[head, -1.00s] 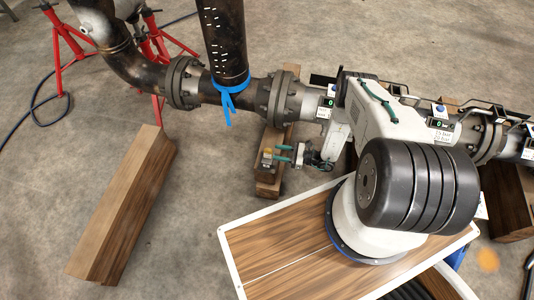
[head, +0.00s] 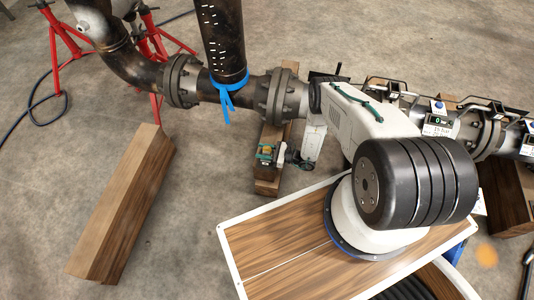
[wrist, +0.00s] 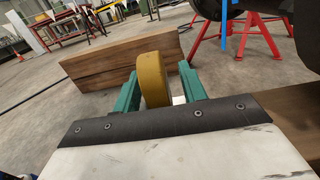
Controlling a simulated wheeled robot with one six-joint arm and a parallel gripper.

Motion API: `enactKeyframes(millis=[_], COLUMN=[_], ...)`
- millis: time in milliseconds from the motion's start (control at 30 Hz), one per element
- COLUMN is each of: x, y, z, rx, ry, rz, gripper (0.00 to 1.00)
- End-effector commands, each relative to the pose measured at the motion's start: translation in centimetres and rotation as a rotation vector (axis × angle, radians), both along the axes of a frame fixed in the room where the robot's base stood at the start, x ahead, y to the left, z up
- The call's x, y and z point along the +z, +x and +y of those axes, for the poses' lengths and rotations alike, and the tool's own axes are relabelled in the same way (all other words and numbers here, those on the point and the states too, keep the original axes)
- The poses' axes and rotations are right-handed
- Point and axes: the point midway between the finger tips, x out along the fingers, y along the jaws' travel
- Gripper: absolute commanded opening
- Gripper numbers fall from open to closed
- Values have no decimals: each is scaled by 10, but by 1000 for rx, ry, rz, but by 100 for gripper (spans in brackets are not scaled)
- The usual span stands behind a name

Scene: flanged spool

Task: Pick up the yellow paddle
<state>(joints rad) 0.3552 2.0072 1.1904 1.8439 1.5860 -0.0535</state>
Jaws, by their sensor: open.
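The yellow paddle (wrist: 153,78) stands upright between the two green fingers of my gripper (wrist: 160,88) in the wrist view. A gap shows on the right side between paddle and finger; on the left the paddle is close to the finger, and I cannot tell if they touch. In the head view my gripper (head: 266,153) is over the wooden block below the pipe, and the paddle (head: 267,149) is small and partly covered by the fingers. The gripper is open around the paddle. The paddle's lower end is hidden behind the gripper body in the wrist view.
A flanged pipe (head: 208,88) with a blue strap (head: 228,98) runs just behind my gripper. The paddle's wooden block (head: 268,187) stands below it. A long timber (head: 125,205) lies to the left, with bare floor between. Red stands (head: 68,45) are at the back left.

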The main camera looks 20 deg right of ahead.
Motion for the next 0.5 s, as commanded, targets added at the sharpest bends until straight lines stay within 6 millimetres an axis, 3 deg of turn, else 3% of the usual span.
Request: enactKeyframes(millis=[33,167,200,500], x=[0,0,0,1], y=[0,0,0,0], z=[0,0,0,0], rx=[0,0,0,0], ry=[0,0,0,0], rz=[0,0,0,-1], gripper=[39,3,0,0])
